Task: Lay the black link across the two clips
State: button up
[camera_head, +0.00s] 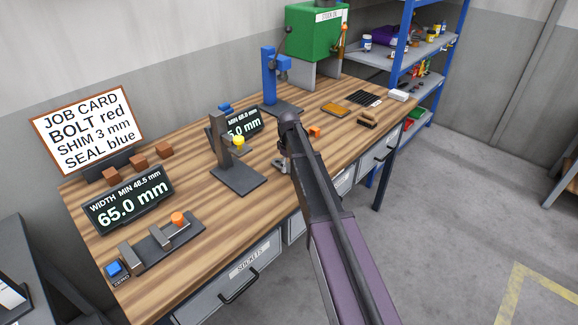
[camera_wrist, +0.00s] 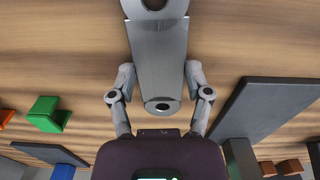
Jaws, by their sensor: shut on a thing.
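My gripper (camera_wrist: 161,96) is shut on a flat metal link (camera_wrist: 158,55) with rounded holes at its ends. The link looks dark grey in the wrist view, with one end between the fingers and the other reaching past the top edge. In the head view my gripper (camera_head: 283,162) is over the middle of the bench, right of a dark stand, and my arm hides most of it and the link. I cannot make out two clips for certain in either view.
The dark stand (camera_head: 238,178) has a yellow knob. A width gauge (camera_head: 153,252) lies at the front left, near display screens and brown blocks (camera_head: 138,162). A blue press (camera_head: 270,80) and green machine (camera_head: 315,32) stand behind. A green block (camera_wrist: 46,112) shows in the wrist view.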

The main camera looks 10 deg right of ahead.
aim_at(289, 168)
jog(key=shift+r+p, duration=1.6)
jog(key=shift+r, duration=0.2)
jog(key=s+a, duration=0.1)
jog(key=s, duration=0.4)
jog(key=s+a, duration=0.1)
jog(key=s, duration=0.4)
jog(key=s+a+r+p, duration=0.1)
jog(key=s, duration=0.4)
jog(key=shift+s+a, duration=0.3)
jog(key=shift+a, duration=0.1)
